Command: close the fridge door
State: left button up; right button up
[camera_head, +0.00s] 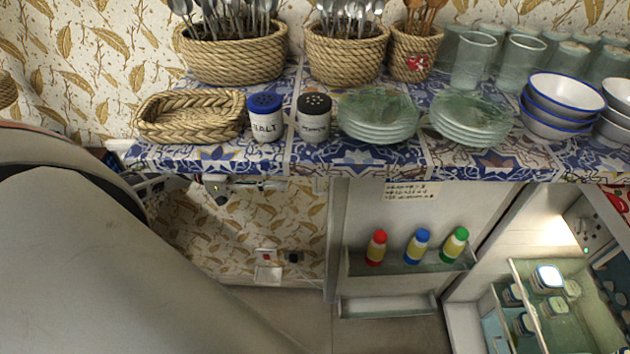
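The fridge door (372,208) stands open below the counter, its inner face towards me. Its shelf holds a red, a blue and a green bottle, and an empty lower shelf (385,306) sits under them. The lit fridge interior (480,270) is open at the lower right. My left arm fills the lower left. What looks like my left gripper (218,191) shows small and dark under the counter edge, left of the door and apart from it. Its fingers are too small and partly hidden to tell their state. My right gripper is not in view.
The tiled counter (300,160) above the door carries woven baskets (232,55) of cutlery, salt (266,118) and pepper shakers, glass plates (378,117), glasses and bowls (556,105). A wall with sockets (266,255) lies behind open floor left of the door.

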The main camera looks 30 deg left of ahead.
pick_arm(q)
jog(key=v, duration=1.1)
jog(key=shift+a, duration=0.35)
jog(key=shift+s, duration=0.1)
